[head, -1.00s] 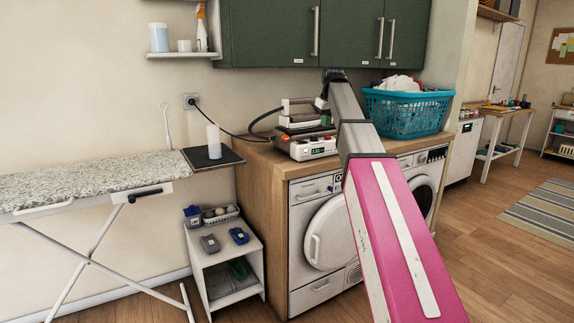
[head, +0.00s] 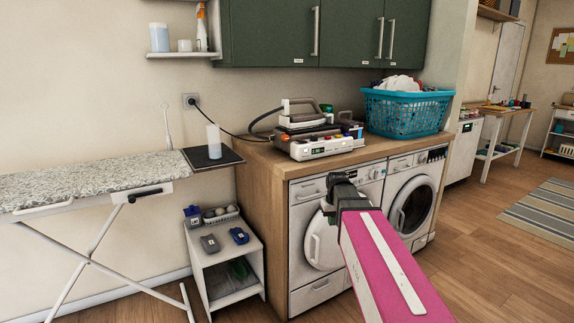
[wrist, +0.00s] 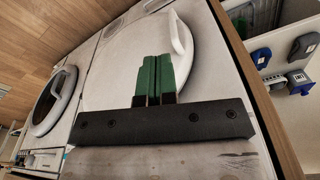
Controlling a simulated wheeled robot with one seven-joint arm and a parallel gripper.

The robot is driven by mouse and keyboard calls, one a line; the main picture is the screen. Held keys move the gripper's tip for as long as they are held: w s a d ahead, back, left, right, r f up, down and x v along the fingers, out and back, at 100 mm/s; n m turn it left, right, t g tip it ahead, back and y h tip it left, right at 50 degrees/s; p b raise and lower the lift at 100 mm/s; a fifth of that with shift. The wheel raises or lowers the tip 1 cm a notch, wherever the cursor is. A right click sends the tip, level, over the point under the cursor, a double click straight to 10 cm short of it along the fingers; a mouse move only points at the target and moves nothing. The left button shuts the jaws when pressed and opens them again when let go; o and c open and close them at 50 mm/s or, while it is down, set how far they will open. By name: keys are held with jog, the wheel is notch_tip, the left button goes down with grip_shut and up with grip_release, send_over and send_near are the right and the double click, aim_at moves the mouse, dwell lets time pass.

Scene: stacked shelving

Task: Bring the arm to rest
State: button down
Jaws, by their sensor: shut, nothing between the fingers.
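My gripper shows in the wrist view (wrist: 155,80), its two green fingers shut together with nothing between them. Behind the fingers is the white front of a washing machine with its round door (wrist: 110,75) and white handle. In the head view my pink arm reaches up from the lower right, and its dark end (head: 342,185) is in front of the left washing machine (head: 305,205). The fingers themselves are hard to make out in the head view.
A steam iron station (head: 318,143) and a teal laundry basket (head: 405,113) stand on the wooden counter (head: 258,155). A small white shelf unit (head: 228,270) and an ironing board (head: 85,180) are at left. Open floor (head: 480,260) lies at right.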

jog(key=s+d+f+m+g, duration=0.1)
jog(key=s+f+m, duration=0.1)
jog(key=s+f, duration=1.3)
jog(key=shift+s+d+f, duration=0.15)
jog(key=shift+s+f, duration=0.05)
jog(key=shift+s, duration=0.8)
